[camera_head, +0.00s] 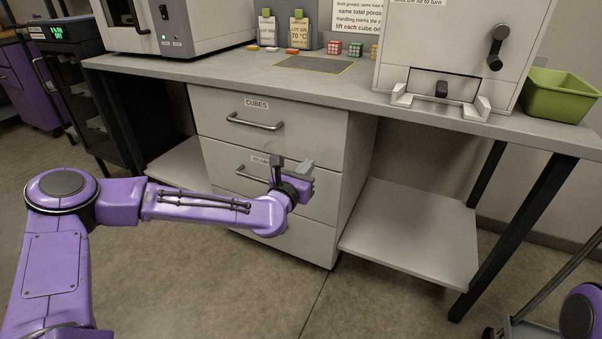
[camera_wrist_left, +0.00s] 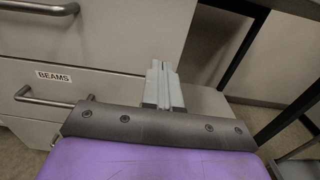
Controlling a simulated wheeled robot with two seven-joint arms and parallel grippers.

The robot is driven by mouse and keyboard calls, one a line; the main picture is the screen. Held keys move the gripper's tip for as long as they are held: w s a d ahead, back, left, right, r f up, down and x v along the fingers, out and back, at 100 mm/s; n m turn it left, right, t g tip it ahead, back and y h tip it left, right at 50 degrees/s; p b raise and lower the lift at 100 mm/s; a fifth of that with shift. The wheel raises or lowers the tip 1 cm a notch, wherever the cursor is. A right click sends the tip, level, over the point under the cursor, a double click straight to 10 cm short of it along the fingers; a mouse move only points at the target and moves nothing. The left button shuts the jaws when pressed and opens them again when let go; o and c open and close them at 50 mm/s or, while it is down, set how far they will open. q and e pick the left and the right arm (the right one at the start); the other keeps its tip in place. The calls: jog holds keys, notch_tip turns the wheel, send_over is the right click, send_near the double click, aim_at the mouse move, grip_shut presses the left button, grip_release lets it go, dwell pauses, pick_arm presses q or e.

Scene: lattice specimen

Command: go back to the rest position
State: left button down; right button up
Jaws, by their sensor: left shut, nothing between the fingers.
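My left gripper (camera_head: 291,170) is in front of the middle drawer of the cabinet, at the end of the purple arm that comes in from the left. Its fingers are together and empty. In the left wrist view the gripper (camera_wrist_left: 162,82) also shows shut, with the drawer fronts behind it and to its left. The BEAMS drawer (camera_wrist_left: 52,106) has its handle left of the fingers, apart from them. My right gripper is not in view; only a purple piece of my own body shows at the lower right of the head view.
The CUBES drawer (camera_head: 267,131) is shut. The worktop (camera_head: 220,68) carries small lattice cubes (camera_head: 344,48), two lot cards, a white machine (camera_head: 455,50) and a green bin (camera_head: 558,95). A lower shelf (camera_head: 415,225) and black table legs stand right of the drawers. The floor in front is clear.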

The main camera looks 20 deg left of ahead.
pick_arm(q)
jog(key=s+d+f+m+g, duration=0.3)
jog(key=s+f+m, duration=0.2)
jog(key=f+m, duration=0.25)
jog(key=s+d+f+m+g, duration=0.2)
jog(key=s+f+m, duration=0.35)
jog(key=f, duration=0.25)
jog(key=s+a+f+m+g+y, duration=0.1)
jog(key=s+f+m+g, duration=0.35)
jog(key=s+f, duration=0.5)
jog(key=s+a+f+m+g, duration=0.25)
jog(key=s+f+m, duration=0.45)
jog(key=s, duration=0.4)
jog(key=s+a+f+m+g+y, duration=0.35)
jog(key=s+a, duration=0.55)
jog(key=s, duration=0.3)
notch_tip(320, 180, up, 21)
jog(key=p, duration=2.1)
jog(key=shift+d+r+m+t, duration=0.2)
jog(key=shift+d+m+t, duration=0.1)
jog(key=shift+d+t, duration=0.1)
jog(key=shift+w, duration=0.1)
